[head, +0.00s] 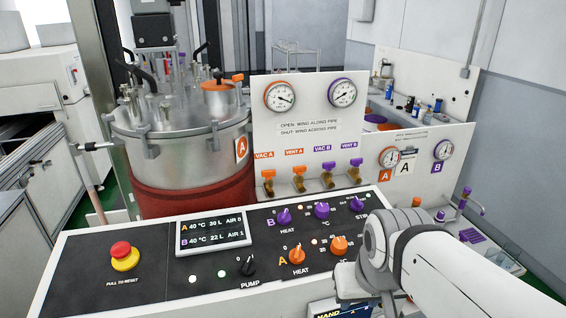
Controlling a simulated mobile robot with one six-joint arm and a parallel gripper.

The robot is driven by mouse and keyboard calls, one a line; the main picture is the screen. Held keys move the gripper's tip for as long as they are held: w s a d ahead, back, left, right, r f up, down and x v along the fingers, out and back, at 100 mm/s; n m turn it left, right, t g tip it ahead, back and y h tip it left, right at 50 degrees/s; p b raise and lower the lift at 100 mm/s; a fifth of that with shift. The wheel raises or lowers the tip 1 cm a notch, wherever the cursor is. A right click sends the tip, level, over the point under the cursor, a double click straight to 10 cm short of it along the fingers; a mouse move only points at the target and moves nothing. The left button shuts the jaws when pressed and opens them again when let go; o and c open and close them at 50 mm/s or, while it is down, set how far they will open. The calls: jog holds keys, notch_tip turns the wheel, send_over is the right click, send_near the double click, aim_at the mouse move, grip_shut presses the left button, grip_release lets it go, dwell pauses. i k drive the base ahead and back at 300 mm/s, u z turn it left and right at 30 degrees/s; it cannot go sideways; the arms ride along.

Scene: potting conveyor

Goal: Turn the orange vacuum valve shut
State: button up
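The orange VAC A valve (268,174) is at the left end of a row of small valves on the white upright panel. It has an orange wing on a brass body. I cannot tell surely whether its wing lies along or across its pipe. The orange VENT A valve (298,171) is just right of it. The purple VAC B valve (328,168) and VENT B valve (355,164) follow. My arm comes in from the lower right, and its wrist is at the front edge of the sloped console, well apart from the valves. My gripper's fingers are not visible.
The black console (130,240) with knobs, a display (213,234) and a red stop button (121,250) lies before the valves. A steel vessel (185,150) marked A stands left of the valve panel (310,95). Space directly before the valves looks clear.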

aim_at(268, 175)
jog(key=z, duration=0.3)
jog(key=k, duration=1.3)
jog(key=u, duration=0.65)
jog(key=i, duration=1.5)
jog(key=u, duration=0.05)
